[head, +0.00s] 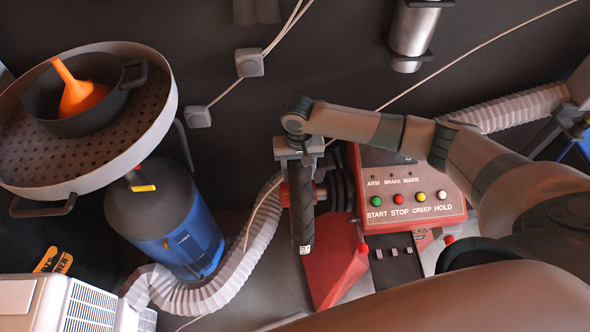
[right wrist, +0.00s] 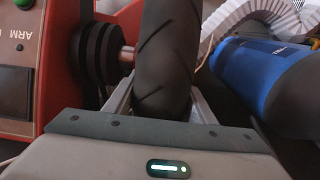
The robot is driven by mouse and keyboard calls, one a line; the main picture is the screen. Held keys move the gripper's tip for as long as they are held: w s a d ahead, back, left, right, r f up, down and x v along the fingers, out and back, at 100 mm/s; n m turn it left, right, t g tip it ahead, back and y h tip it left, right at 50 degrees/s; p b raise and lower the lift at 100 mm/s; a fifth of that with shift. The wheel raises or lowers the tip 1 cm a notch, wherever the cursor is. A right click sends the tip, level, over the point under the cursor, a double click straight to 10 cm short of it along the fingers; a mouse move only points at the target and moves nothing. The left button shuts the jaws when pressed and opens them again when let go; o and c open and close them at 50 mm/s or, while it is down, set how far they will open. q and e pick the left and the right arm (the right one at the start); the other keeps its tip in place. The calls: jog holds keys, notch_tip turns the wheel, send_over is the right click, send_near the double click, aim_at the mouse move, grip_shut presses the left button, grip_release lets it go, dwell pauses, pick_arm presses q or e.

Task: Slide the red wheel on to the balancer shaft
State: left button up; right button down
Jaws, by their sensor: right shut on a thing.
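My right gripper (head: 301,154) is shut on the tyre of the red wheel (head: 303,222) from above. The wheel hangs upright and edge-on, with a black treaded tyre and a bit of red hub showing at its left side. In the right wrist view the tyre (right wrist: 163,60) stands between the two fingers. The red balancer (head: 415,200) is just right of the wheel. Its black flange (right wrist: 97,53) and short metal shaft (right wrist: 127,54) point at the tyre's side. The tyre hides the shaft's end, so I cannot tell whether it is inside the hub. My left gripper is out of view.
A blue canister (head: 185,240) and a pale ribbed hose (head: 240,270) are left of the wheel. A round perforated tray (head: 150,120) holds a dark pot (head: 42,100) with an orange funnel (head: 78,95). Button controls are on the balancer's front. Dark wall and cables lie behind.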

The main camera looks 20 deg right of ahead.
jog(key=shift+d+r+p, duration=0.25)
jog(key=shift+d+p, duration=0.05)
jog(key=shift+d, duration=0.15)
jog(key=shift+s+d+p, duration=0.2)
jog(key=shift+d+p, duration=0.15)
jog(key=shift+d, duration=0.5)
jog(key=shift+s+d+p, duration=0.15)
jog(key=shift+d+p, duration=0.35)
jog(key=shift+p, duration=0.15)
dwell(1.1)
jog(key=c, duration=0.7)
grip_release()
jog(key=shift+s, duration=0.1)
jog(key=shift+s+f, duration=0.25)
jog(key=shift+f, duration=0.05)
jog(key=shift+w+r+b, duration=0.1)
jog(key=shift+r+b, duration=1.8)
jog(key=shift+r, duration=7.05)
